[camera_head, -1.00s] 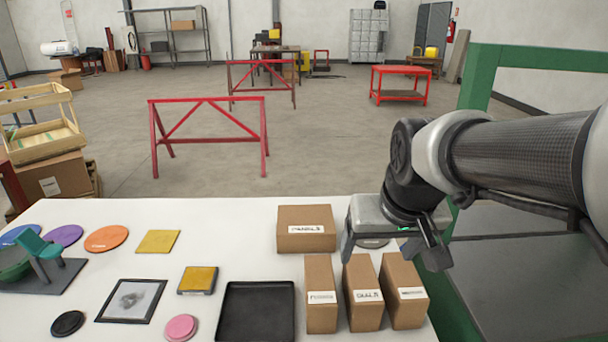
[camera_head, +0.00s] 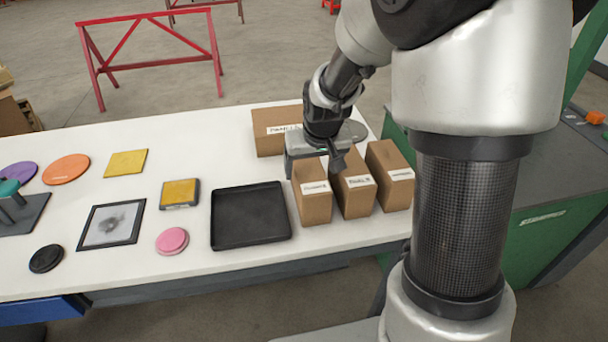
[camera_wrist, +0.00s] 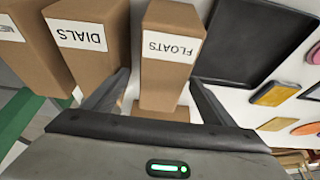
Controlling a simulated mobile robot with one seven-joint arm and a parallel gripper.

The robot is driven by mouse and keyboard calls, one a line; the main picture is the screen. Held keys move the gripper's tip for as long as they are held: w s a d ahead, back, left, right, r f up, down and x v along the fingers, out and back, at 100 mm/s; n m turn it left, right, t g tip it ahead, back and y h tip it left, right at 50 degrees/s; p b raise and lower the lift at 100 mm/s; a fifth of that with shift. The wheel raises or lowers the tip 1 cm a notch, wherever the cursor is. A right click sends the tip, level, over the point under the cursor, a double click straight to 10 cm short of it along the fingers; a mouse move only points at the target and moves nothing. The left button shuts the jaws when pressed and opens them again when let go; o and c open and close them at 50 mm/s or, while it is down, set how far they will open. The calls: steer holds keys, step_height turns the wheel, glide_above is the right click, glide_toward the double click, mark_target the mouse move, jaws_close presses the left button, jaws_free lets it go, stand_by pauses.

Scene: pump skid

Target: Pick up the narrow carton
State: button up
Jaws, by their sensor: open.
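The narrow carton (camera_head: 312,204) is brown, stands upright at the left end of a row of three on the white table, and has a white label. In the wrist view its label reads FLOATS on the carton (camera_wrist: 168,75). My gripper (camera_head: 315,168) is at the carton's upper back end, fingers apart. In the wrist view my gripper (camera_wrist: 160,80) has one finger on each side of the narrow carton; whether they touch it I cannot tell. The left finger shows beside the DIALS carton (camera_wrist: 88,45).
The DIALS carton (camera_head: 356,198) and a third carton (camera_head: 392,185) stand close on the right. A wider carton (camera_head: 270,122) lies behind. A black tray (camera_head: 250,232) is just left of the row. Several discs and plates, including a yellow plate (camera_head: 127,163), cover the left side.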

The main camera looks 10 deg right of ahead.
steer(key=shift+a+b+x, duration=0.15)
steer(key=shift+b+x, duration=0.05)
steer(key=shift+x, duration=1.3)
steer(key=shift+a+b+x, duration=0.1)
steer(key=shift+b+x, duration=0.05)
steer(key=shift+x, duration=1.3)
steer(key=shift+s, duration=0.1)
steer(key=shift+f+b, duration=0.25)
steer(key=shift+b, duration=0.05)
steer(key=c, duration=1.5)
